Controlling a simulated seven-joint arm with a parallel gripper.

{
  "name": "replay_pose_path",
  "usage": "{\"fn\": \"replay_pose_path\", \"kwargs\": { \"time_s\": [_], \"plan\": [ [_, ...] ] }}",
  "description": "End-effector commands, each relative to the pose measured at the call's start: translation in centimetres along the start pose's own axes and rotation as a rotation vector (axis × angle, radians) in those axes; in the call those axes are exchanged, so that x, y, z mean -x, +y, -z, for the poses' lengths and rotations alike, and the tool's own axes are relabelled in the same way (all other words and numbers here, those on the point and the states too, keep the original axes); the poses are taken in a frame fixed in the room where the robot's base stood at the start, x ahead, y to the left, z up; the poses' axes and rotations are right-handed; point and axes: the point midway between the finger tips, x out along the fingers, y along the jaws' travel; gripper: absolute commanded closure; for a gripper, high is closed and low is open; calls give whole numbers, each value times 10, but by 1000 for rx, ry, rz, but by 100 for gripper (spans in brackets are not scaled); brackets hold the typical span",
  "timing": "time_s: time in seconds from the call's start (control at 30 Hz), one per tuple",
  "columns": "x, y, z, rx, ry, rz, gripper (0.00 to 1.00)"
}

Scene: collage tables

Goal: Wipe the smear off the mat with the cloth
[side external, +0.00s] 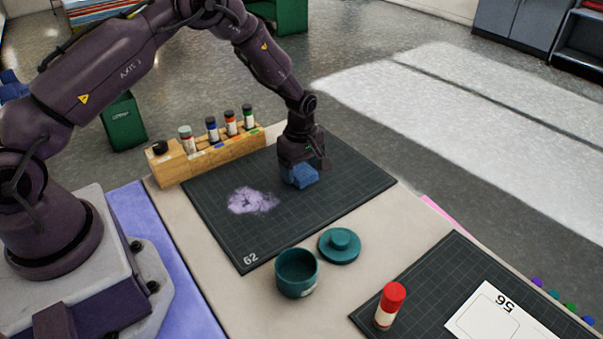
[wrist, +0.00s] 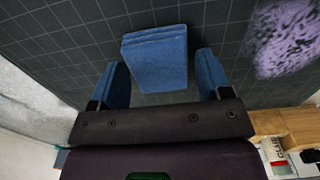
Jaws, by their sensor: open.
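The blue folded cloth (side external: 304,175) lies on the dark gridded mat (side external: 222,237) marked 62, toward its right side. In the wrist view the cloth (wrist: 155,60) sits ahead of and between the two blue-tipped fingers of my gripper (wrist: 163,80), with gaps at both sides. My gripper (side external: 303,160) is open, low over the mat at the cloth. The pale purple smear (side external: 251,201) is on the mat, left of the cloth in the side view. The smear (wrist: 287,37) shows at the upper right in the wrist view, apart from the cloth.
A wooden rack (side external: 173,167) with several bottles stands along the mat's back edge. A teal pot (side external: 296,273) and its lid (side external: 339,247) sit in front of the mat. A red-capped bottle (side external: 389,306) stands on a second mat (side external: 432,277) with a white card (side external: 497,317).

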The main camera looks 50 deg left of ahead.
Motion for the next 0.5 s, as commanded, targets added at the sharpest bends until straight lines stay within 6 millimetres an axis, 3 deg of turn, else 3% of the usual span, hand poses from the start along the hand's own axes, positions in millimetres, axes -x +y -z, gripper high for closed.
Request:
{"fn": "replay_pose_path", "kwargs": {
  "time_s": [0.27, 0.4, 0.5],
  "plan": [
    [0, 0, 0, -1, 1, 0, 29],
    [0, 0, 0, -1, 1, 0, 58],
    [0, 0, 0, 0, 0, 0, 58]
  ]
}}
